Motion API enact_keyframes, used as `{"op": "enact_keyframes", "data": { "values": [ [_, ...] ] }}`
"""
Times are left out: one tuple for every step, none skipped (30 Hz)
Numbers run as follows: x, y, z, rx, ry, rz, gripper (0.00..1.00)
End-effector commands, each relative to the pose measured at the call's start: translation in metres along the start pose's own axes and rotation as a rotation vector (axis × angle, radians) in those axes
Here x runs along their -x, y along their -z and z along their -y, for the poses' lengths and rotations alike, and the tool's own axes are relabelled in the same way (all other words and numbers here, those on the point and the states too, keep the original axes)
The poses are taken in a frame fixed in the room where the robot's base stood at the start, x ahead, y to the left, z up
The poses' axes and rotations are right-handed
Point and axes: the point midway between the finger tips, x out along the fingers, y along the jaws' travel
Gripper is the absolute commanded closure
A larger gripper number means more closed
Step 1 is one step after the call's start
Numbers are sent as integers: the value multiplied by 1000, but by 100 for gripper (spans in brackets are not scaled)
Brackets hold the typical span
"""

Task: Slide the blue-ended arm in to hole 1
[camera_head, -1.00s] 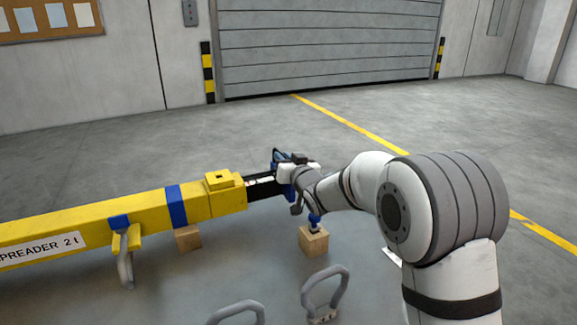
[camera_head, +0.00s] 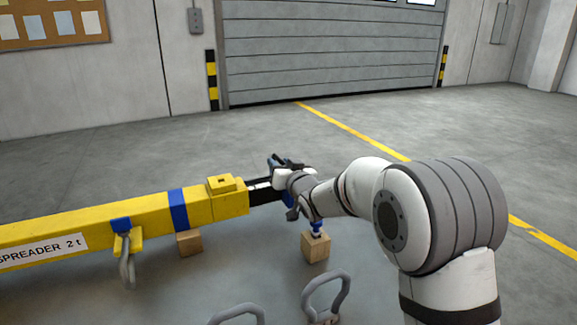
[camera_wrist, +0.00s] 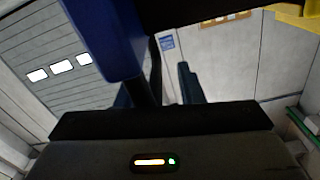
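The yellow spreader beam (camera_head: 110,218) lies across the left, with a blue band and a square hole in the block (camera_head: 221,184) on its end. The black inner arm (camera_head: 263,195) sticks out of that end; its blue end is mostly hidden by my wrist. In the wrist view the blue end (camera_wrist: 105,35) is close at upper left, with the dark bar (camera_wrist: 200,12) running toward yellow at upper right. My gripper (camera_wrist: 158,85) is at this end, its dark blue fingers apart. A dark post shows between them, with a gap to the right finger.
Another wooden block (camera_head: 189,243) supports the beam. Grey shackles (camera_head: 326,296) stand on the grey surface in front. Open floor lies behind, up to the shutter door (camera_head: 330,50).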

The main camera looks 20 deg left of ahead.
Motion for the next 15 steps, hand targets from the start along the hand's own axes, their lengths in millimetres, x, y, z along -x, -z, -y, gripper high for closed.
{"op": "enact_keyframes", "data": {
  "values": [
    [3, 0, 0, 0, -1, 0, 66],
    [6, 1, 0, 0, -1, -1, 66],
    [11, 1, 0, 0, -1, -1, 66],
    [15, 1, 0, 0, -1, -1, 66],
    [20, 0, -1, 0, -1, 1, 66],
    [27, 1, 0, 0, -1, 0, 66],
    [32, 1, 0, 0, -1, 0, 66],
    [38, 0, 0, 0, 0, 0, 66],
    [45, 1, 0, 0, 0, 0, 66],
    [50, 0, 0, 0, 0, 1, 66],
    [54, 0, 0, 0, 0, 1, 66],
    [60, 0, 0, 0, 1, 0, 66],
    [64, 0, 0, 0, 1, 1, 66],
    [67, 0, 0, 0, 1, 2, 66],
    [71, 0, 0, 0, 1, 1, 66]
  ]
}}
